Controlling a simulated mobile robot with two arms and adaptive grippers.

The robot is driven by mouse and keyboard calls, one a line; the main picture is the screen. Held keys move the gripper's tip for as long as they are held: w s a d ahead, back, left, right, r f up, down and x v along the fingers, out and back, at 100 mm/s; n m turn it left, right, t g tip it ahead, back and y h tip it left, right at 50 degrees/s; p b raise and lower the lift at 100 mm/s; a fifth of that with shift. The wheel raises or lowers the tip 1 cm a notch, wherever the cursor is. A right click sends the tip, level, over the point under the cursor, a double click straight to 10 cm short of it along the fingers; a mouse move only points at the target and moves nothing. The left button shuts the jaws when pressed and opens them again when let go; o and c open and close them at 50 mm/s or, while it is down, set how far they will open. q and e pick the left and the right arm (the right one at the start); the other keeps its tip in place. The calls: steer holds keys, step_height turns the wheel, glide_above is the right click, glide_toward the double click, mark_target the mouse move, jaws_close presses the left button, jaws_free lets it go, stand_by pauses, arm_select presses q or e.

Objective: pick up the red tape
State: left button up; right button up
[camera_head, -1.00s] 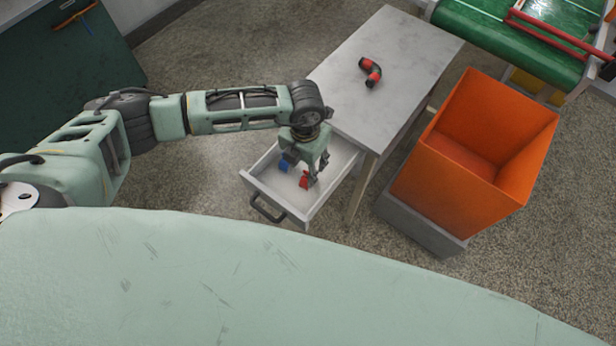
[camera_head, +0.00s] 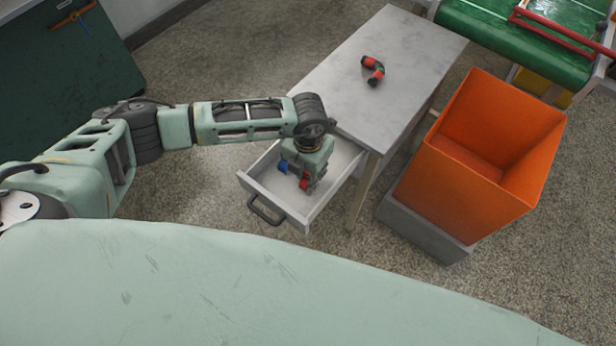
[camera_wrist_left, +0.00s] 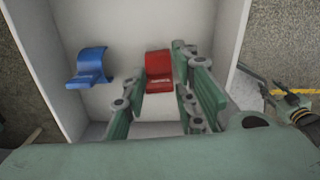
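The red tape (camera_wrist_left: 158,72) lies in the open white drawer (camera_wrist_left: 108,18), seen in the left wrist view between the two green fingers of my left gripper (camera_wrist_left: 160,92). The fingers stand apart with a gap at the tape's left side, and the right finger is close to its right side. In the head view the left gripper (camera_head: 306,180) reaches down into the drawer, and only part of the red tape (camera_head: 304,184) shows below it. A blue tape (camera_wrist_left: 90,65) lies to the left of the red one in the wrist view.
The drawer (camera_head: 335,172) hangs out from a grey-topped table (camera_head: 375,60) carrying a red and black tool (camera_head: 373,70). An orange bin (camera_head: 485,150) stands to the right on a grey base. A green conveyor (camera_head: 510,35) is at the upper right.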

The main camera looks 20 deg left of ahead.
arm_select(q)
steer(key=shift+c, duration=1.3)
steer(key=shift+r, duration=0.1)
steer(key=shift+r+p, duration=0.25)
steer(key=shift+p, duration=0.05)
step_height(320, 180, up, 4)
steer(key=p, duration=0.3)
steer(key=s+d+r+p, duration=0.6)
steer(key=s+d, duration=0.1)
steer(key=d, duration=0.2)
steer(key=shift+d+r, duration=0.15)
steer(key=shift+d, duration=0.05)
steer(key=shift+o, duration=0.5)
